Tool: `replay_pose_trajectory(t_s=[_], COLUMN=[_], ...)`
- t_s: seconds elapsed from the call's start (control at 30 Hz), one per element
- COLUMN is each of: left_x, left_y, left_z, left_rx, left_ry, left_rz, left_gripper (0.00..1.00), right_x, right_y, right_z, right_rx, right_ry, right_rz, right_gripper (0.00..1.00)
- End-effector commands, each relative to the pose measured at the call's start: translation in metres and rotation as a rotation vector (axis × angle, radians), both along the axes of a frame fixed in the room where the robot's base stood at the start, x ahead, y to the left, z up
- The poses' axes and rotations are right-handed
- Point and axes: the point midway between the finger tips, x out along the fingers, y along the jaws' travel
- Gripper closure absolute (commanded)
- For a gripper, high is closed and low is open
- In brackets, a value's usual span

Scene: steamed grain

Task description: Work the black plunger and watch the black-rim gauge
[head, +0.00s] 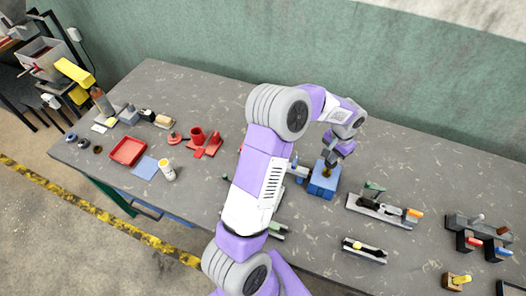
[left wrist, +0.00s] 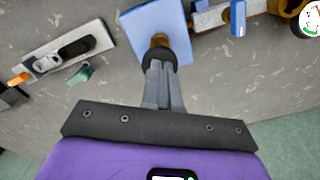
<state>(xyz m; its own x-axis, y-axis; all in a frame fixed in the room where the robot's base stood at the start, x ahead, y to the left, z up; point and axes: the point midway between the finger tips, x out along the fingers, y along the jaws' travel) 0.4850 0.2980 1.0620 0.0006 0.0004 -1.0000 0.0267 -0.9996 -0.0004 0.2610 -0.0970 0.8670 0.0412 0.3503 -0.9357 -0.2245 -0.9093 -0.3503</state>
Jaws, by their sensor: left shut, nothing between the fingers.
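A blue block (head: 322,184) stands on the table and also shows in the left wrist view (left wrist: 180,30). A brass collar (left wrist: 160,40) rises from its top, with the black plunger's round knob (left wrist: 158,55) just above it. My left gripper (head: 330,160) is over the block with its fingers closed together. In the left wrist view the fingertips (left wrist: 157,66) are at the knob, touching it or very close. My right gripper is out of view.
A grey fixture with a green part (head: 374,190) lies right of the block. A smaller grey fixture (head: 364,250) is nearer the front. Red holders (head: 200,140), a red tray (head: 128,151) and a white-and-yellow jar (head: 167,170) are on the left. My arm hides the table's middle.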

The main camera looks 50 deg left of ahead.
Motion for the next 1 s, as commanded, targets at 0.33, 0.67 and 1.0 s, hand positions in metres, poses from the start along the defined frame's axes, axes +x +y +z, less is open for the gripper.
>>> replay_pose_trajectory(t_s=[0.33,0.67,1.0], left_x=[-0.001,-0.001,-0.001], left_y=[0.0,-0.001,-0.001], left_z=[-0.02,-0.032,-0.005], left_rx=[-0.001,-0.001,-0.001], left_ry=[0.003,0.004,0.004], left_rz=[-0.001,-0.001,0.0], left_gripper=[1.0,1.0,1.0], right_x=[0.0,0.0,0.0], right_y=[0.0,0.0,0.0], right_z=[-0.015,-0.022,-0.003], right_rx=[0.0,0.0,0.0], right_ry=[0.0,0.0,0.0], right_rz=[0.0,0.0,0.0], right_gripper=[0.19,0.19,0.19])
